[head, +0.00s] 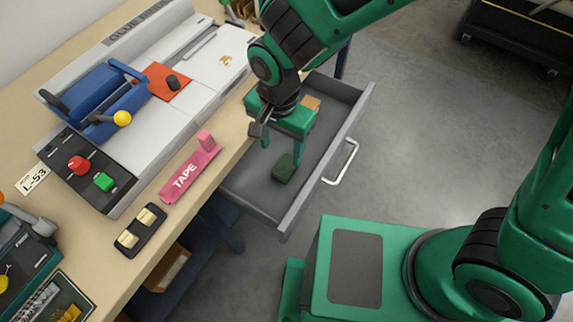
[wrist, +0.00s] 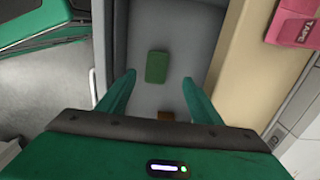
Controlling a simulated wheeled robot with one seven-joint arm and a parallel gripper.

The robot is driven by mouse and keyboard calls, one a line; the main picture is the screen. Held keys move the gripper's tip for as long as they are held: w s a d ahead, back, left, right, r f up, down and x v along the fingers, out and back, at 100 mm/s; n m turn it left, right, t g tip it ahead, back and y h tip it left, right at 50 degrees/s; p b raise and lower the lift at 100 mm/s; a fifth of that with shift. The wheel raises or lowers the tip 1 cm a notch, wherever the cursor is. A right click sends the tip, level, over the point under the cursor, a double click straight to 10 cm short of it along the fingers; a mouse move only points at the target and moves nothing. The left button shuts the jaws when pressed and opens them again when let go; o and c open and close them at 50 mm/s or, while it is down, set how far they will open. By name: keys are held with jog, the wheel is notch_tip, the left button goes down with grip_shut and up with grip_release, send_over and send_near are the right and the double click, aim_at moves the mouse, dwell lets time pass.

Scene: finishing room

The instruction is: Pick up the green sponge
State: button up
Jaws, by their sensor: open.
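The green sponge (head: 285,167) lies on the floor of an open grey drawer (head: 250,192), toward the drawer's front part. In the wrist view the sponge (wrist: 157,67) is a small green block, ahead of and between the two fingertips. My gripper (head: 283,155) is over the drawer, pointing down, with its green fingers apart and nothing between them. In the wrist view the fingers of my gripper (wrist: 158,80) stand on either side, short of the sponge. The sponge is fully visible in the wrist view.
A brown block (head: 311,103) lies deeper in the drawer, partly behind my gripper; it shows in the wrist view (wrist: 166,116). The drawer walls and its handle (head: 342,163) bound the space. The bench holds a pink tape holder (head: 188,174) and a blue-handled machine (head: 95,92).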

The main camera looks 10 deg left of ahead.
aim_at(285, 168)
jog(key=shift+w+d+f, duration=0.1)
jog(key=shift+d+f, duration=0.1)
jog(key=shift+f, duration=2.15)
jog(key=shift+d+f, duration=0.2)
jog(key=shift+f, duration=2.15)
jog(key=c, duration=1.1)
